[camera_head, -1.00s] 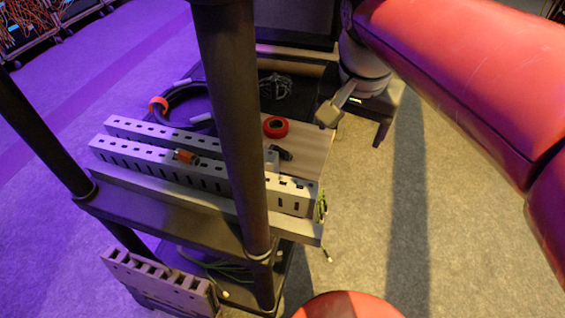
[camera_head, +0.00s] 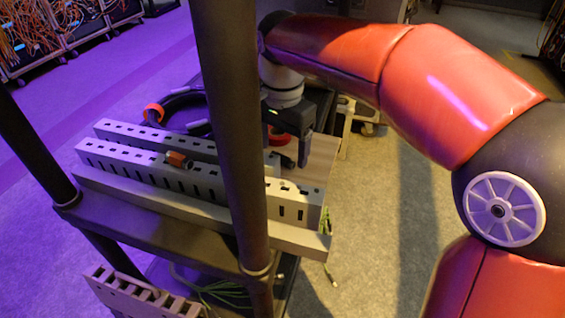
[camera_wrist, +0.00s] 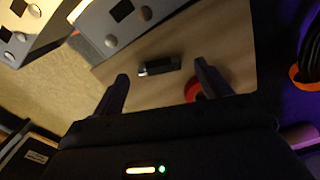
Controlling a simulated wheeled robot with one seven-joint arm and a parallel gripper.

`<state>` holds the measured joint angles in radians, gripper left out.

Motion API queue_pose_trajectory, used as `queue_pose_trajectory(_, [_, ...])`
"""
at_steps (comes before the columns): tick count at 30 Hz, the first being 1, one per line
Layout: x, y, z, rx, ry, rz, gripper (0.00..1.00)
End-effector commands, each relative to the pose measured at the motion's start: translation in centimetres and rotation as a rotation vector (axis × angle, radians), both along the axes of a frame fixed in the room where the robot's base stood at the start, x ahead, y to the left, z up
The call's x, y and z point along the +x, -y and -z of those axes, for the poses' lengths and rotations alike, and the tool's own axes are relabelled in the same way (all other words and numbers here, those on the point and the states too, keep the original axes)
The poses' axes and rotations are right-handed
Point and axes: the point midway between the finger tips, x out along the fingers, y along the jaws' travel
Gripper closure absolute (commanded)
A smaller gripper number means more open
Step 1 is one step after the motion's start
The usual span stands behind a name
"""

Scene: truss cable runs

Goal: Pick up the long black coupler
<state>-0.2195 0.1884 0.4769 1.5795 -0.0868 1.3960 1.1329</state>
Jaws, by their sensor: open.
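The long black coupler (camera_wrist: 160,67) lies on the wooden tabletop, with a lighter metallic end at its left in the wrist view. In the head view the dark coupler (camera_head: 285,160) shows just behind the grey slotted channels. My gripper (camera_wrist: 161,72) is open and empty. In the wrist view its two fingers stand to either side of the coupler, which appears beyond the tips and untouched. In the head view my gripper (camera_head: 304,158) hangs above the table beside the coupler, with one finger clearly visible.
Grey slotted channels (camera_head: 140,166) run along the table's near side, with an orange-ended connector (camera_head: 178,159) on top. A red tape roll (camera_wrist: 193,91) lies near the right finger. A dark upright post (camera_head: 232,120) blocks part of the head view. A coiled black cable lies behind.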

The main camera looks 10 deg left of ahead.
Motion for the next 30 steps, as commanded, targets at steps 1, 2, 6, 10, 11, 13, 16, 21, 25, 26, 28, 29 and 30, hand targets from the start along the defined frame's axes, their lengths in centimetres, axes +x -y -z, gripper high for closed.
queue_pose_trajectory(1, [-0.06,0.08,0.98,-0.001,-0.002,0.000,0.24])
queue_pose_trajectory(2, [-0.05,0.06,1.26,-0.001,0.000,0.000,0.24])
queue_pose_trajectory(6, [-0.05,0.04,1.52,0.000,0.001,0.000,0.24])
queue_pose_trajectory(10, [-0.06,0.04,1.47,0.000,0.001,-0.001,0.25])
queue_pose_trajectory(11, [-0.06,0.04,1.46,0.000,0.001,-0.001,0.29])
queue_pose_trajectory(13, [-0.06,0.04,1.46,0.000,0.001,-0.001,0.38])
queue_pose_trajectory(16, [-0.07,0.03,1.45,0.000,0.001,-0.001,0.51])
queue_pose_trajectory(21, [-0.07,0.03,1.44,0.000,0.001,-0.001,0.72])
queue_pose_trajectory(25, [-0.07,0.03,1.44,0.000,0.001,-0.001,0.72])
queue_pose_trajectory(26, [-0.07,0.03,1.43,0.000,0.001,-0.001,0.72])
queue_pose_trajectory(28, [-0.05,0.02,1.22,0.000,0.002,-0.001,0.72])
queue_pose_trajectory(29, [-0.05,0.01,1.00,0.001,0.003,-0.001,0.72])
queue_pose_trajectory(30, [-0.04,-0.01,0.59,0.002,0.003,-0.001,0.72])
